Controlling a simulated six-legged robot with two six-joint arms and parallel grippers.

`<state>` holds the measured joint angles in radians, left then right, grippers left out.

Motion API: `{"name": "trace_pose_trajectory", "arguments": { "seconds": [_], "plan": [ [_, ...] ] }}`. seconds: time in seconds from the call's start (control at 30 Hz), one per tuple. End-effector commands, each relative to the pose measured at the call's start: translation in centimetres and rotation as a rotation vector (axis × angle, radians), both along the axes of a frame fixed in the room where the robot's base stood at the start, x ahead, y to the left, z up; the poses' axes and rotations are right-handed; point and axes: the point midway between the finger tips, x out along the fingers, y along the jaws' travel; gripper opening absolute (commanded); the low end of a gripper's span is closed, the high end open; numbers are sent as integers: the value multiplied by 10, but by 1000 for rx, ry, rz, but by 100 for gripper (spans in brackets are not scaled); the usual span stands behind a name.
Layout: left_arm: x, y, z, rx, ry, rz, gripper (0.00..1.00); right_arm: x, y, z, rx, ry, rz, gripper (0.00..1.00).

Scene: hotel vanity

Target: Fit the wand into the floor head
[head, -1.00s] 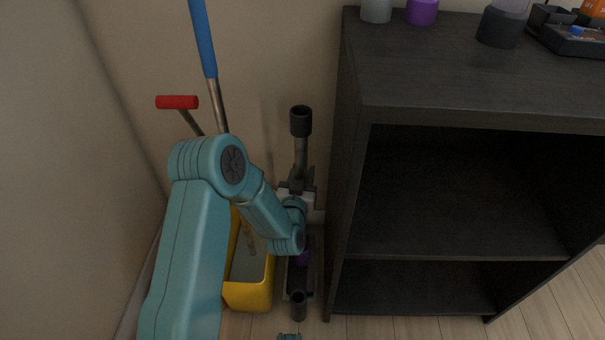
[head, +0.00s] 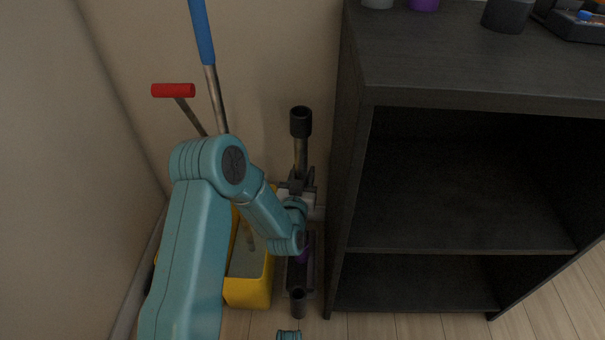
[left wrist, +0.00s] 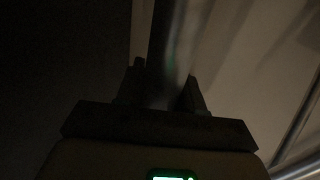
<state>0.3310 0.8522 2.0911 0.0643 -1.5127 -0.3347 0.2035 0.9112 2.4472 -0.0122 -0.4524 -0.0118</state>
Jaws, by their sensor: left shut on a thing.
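The wand (head: 301,155) is a grey metal tube with a wide black collar at its top, standing roughly upright between the yellow bucket and the dark shelf unit. My left gripper (head: 299,187) is shut around the tube below the collar. In the left wrist view the tube (left wrist: 173,50) passes between the two fingers of the left gripper (left wrist: 165,95). A dark piece with a purple part and a short round tube (head: 298,303) lies low on the floor, apparently the floor head. My forearm partly hides it, and the wand's lower end cannot be made out.
A yellow bucket (head: 250,292) stands close at the left, with a blue-handled pole (head: 203,40) and a red-gripped handle (head: 173,90) behind my arm. The dark shelf unit (head: 340,200) bounds the right. The wall is close behind, so the gap is narrow.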

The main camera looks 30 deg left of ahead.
Motion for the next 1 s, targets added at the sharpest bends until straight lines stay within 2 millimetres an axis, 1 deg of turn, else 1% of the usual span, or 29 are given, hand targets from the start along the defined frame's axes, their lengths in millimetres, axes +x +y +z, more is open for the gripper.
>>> {"name": "trace_pose_trajectory", "arguments": {
  "seconds": [0.13,0.6,1.0],
  "plan": [
    [0,0,-3,1,-2,0,0,2,0,-3,-2,-7,-1,43],
    [0,0,-4,1,-2,0,0,3,-1,-3,-2,-9,-1,43],
    [0,0,-10,1,-2,1,0,3,-1,-3,-2,-9,-1,43]
  ]
}}
